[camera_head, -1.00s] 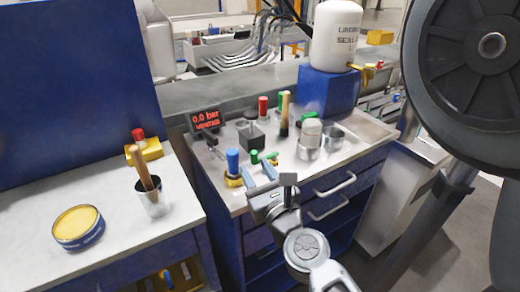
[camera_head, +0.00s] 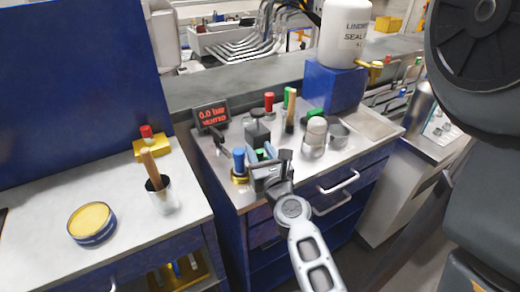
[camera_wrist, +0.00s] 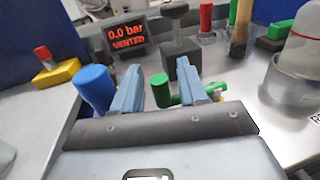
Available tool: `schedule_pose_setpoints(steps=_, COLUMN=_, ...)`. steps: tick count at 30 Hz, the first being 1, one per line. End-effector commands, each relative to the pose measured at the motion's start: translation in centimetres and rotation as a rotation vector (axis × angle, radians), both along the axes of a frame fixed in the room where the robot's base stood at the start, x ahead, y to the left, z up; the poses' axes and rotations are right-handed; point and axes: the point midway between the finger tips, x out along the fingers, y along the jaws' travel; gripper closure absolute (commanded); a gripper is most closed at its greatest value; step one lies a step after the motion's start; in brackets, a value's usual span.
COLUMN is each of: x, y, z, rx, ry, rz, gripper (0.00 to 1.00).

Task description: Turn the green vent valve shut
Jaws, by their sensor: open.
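The green vent valve (camera_wrist: 163,92) shows in the wrist view as a green upright knob with a short lever reaching right. It stands low between the two pale blue fingers of my gripper (camera_wrist: 158,70). The fingers are apart, one on each side of the knob; contact cannot be made out. In the head view the valve (camera_head: 260,155) is mostly hidden by my gripper (camera_head: 261,157), at the front of the metal bench top. A display (camera_wrist: 126,35) behind it reads "0.0 bar VENTED".
A blue-capped valve (camera_wrist: 95,88) stands close left of my fingers. A dark block with a T-handle (camera_wrist: 182,52) is behind. A metal cup with a pale dome (camera_wrist: 293,80) stands right. A red-topped yellow block (camera_head: 149,145) and a tool cup (camera_head: 161,196) are on the left table.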

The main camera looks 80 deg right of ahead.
Motion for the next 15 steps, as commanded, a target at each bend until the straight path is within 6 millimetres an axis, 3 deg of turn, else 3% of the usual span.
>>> schedule_pose_setpoints(steps=6, x=0.05, y=-0.02, z=-0.04, rx=0.0, ry=0.0, rz=0.001, gripper=0.58)
schedule_pose_setpoints(steps=15, x=0.04, y=0.0, z=-0.02, rx=0.0, ry=0.0, rz=0.001, gripper=0.86)
